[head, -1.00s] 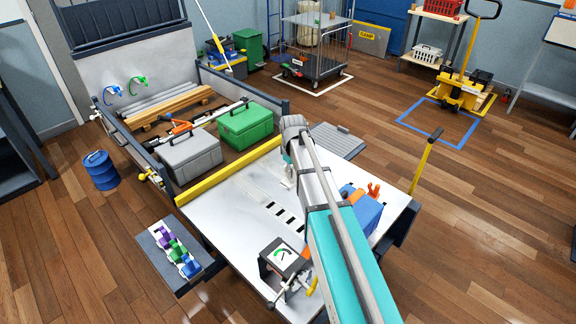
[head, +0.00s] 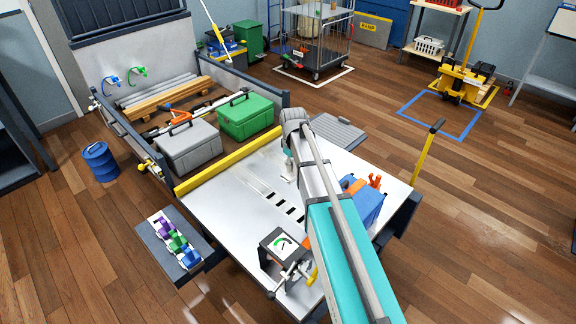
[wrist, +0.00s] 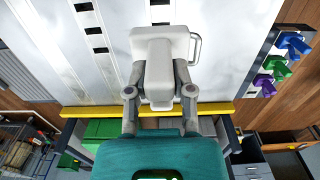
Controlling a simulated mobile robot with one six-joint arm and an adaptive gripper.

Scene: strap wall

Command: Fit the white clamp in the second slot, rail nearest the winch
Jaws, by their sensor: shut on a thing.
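The white clamp (wrist: 160,52) is held in my gripper (wrist: 160,90), upper middle in the wrist view. It has a blocky body and a thin loop handle on its right side. Both fingers are closed on its narrower part. In the head view the clamp (head: 288,172) shows small beside my arm, above the white bed. Black slots (head: 280,204) run in a row across the bed; in the wrist view some slots (wrist: 96,30) lie left of the clamp and others (wrist: 161,23) are partly hidden behind it. I cannot tell whether the clamp touches the bed.
A gauge box with a crank (head: 279,246) stands at the bed's near edge. A blue box (head: 366,203) is right of my arm. A yellow bar (head: 230,166) edges the bed, with grey (head: 190,150) and green (head: 245,118) cases beyond. A side tray (head: 160,235) holds purple, green and blue clamps.

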